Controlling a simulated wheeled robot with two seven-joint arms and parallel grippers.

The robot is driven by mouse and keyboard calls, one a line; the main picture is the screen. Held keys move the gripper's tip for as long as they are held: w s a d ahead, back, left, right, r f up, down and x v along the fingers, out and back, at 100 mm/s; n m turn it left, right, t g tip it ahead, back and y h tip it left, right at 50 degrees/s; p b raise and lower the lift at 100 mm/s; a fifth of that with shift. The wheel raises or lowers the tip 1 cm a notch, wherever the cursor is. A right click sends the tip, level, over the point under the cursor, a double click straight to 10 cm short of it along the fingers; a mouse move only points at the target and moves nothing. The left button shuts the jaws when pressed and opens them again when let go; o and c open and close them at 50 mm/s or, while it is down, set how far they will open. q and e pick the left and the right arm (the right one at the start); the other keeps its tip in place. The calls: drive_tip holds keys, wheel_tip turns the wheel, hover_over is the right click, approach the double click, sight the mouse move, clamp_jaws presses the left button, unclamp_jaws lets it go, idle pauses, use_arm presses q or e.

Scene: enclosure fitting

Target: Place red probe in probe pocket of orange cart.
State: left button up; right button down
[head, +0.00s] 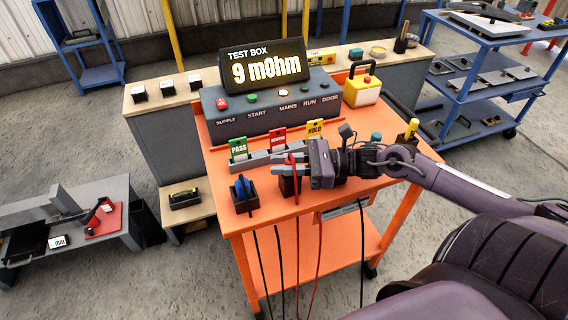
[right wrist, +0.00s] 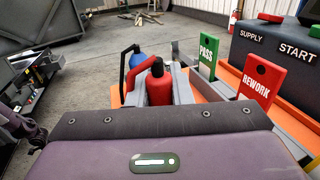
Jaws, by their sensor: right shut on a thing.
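The orange cart (head: 228,206) stands in the middle of the head view. The red probe (head: 294,172) is at its front edge, over a dark pocket block (head: 287,186). My right gripper (head: 300,170) is shut on the red probe, its arm coming in from the right. In the right wrist view the red probe (right wrist: 159,88) stands roughly upright between the grey fingers. I cannot tell how deep its lower end sits in the pocket, as the gripper hides it. A blue probe (head: 242,188) stands in another dark pocket block to the left. My left gripper is not in view.
The test box (head: 262,107), reading 9 mOhm, stands at the cart's back. PASS (head: 238,149), REWORK (head: 278,139) and HOLD (head: 315,132) tags stand behind the gripper. A yellow case (head: 362,92) is at the back right. Cables hang down the cart's front.

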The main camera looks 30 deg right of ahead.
drive_tip(key=shift+f, duration=0.1)
drive_tip(key=c, duration=1.3)
unclamp_jaws()
drive_tip(key=shift+r, duration=0.25)
drive_tip(key=shift+s+d+f, duration=0.15)
drive_tip(key=shift+s+d, duration=0.05)
drive_tip(key=shift+d, duration=0.05)
drive_tip(key=shift+v, duration=3.45)
